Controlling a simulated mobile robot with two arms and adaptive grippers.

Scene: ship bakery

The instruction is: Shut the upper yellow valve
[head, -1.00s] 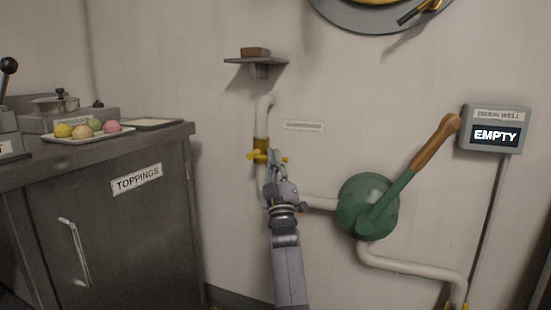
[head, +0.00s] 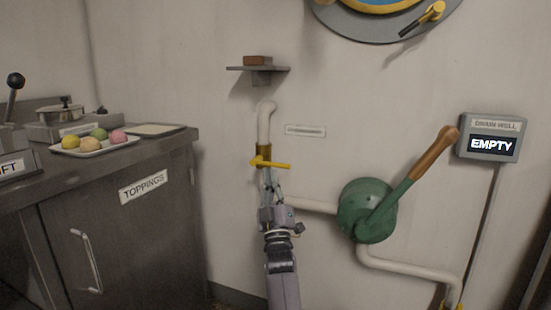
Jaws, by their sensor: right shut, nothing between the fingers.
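The upper yellow valve (head: 264,162) sits on the upright part of a white pipe on the wall. Its lever lies crosswise to the pipe, nearly level, with the longer end to the right. My right gripper (head: 270,181) is shut and empty, pointing up just below the valve in the picture. Whether its fingertips touch the valve, I cannot tell. The gripper hides part of the pipe below the valve. My left gripper is not in view.
A green pump (head: 367,210) with a wooden-handled lever stands right of the valve. A display (head: 488,136) reads EMPTY. A small shelf (head: 258,70) is above. The toppings counter (head: 165,150) is at left. Another yellow fitting (head: 453,304) shows at the bottom right.

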